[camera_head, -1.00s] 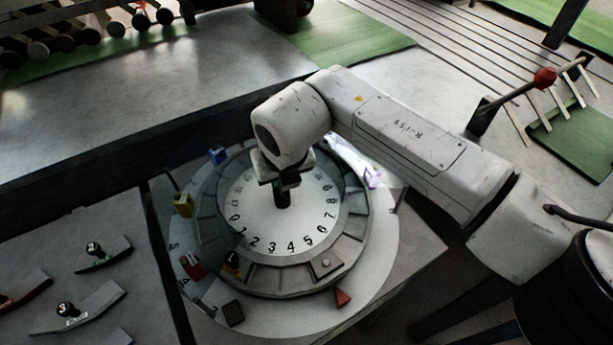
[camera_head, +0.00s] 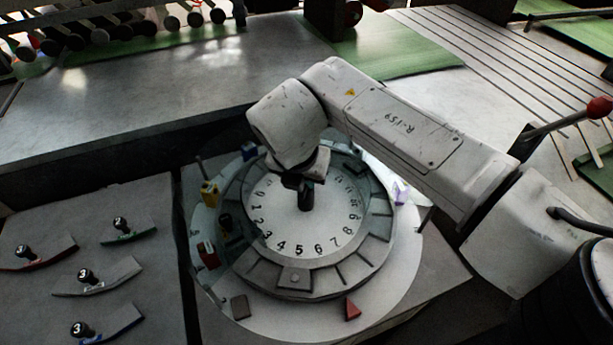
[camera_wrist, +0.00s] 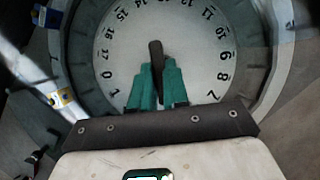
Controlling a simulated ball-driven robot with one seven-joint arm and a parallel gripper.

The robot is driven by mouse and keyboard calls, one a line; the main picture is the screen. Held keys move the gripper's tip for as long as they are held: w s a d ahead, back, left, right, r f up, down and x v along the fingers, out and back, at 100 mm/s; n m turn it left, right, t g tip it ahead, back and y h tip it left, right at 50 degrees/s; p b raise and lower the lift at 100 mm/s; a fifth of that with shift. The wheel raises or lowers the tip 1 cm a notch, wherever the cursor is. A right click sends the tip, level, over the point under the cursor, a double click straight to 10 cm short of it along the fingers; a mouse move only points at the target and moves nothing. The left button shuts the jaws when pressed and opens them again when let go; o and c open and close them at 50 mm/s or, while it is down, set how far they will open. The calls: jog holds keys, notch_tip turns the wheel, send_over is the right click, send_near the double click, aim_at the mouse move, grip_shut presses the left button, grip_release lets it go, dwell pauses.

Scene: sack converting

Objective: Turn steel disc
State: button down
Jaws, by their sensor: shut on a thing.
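The pale steel disc (camera_head: 322,229) has black numerals around its rim and lies in the middle of a round grey table in the head view. A dark upright knob (camera_head: 306,197) stands at its centre. My gripper (camera_head: 303,183) is above the disc, shut on the knob. In the wrist view, the teal fingertips (camera_wrist: 159,80) press on both sides of the knob (camera_wrist: 156,56), over the disc (camera_wrist: 195,55). The gripper and forearm hide the disc's far part in the head view.
Around the disc is a slotted grey ring (camera_head: 245,262). On the outer plate are a yellow block (camera_head: 210,194), a red block (camera_head: 208,255), a dark block (camera_head: 240,307) and a red wedge (camera_head: 352,310). Several numbered, knobbed segments (camera_head: 97,277) lie on the left panel.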

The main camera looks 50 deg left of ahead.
jog(key=shift+a+m+t+h+b, duration=0.1)
jog(key=shift+m+t+h+b, duration=0.3)
jog(key=shift+m, duration=1.05)
jog(key=shift+a+m+t+h+b, duration=0.1)
jog(key=shift+m+h+b, duration=0.5)
jog(key=shift+m, duration=0.85)
jog(key=shift+a+m+h+b, duration=0.1)
jog(key=shift+m+h+b, duration=0.45)
jog(key=shift+m, duration=1.25)
jog(key=shift+r+m+h, duration=0.1)
jog(key=shift+m+h, duration=0.25)
jog(key=shift+m, duration=0.15)
jog(key=c, duration=1.1)
grip_release()
jog(key=p+v, duration=0.6)
jog(key=v, duration=0.4)
jog(key=shift+r+p, duration=0.3)
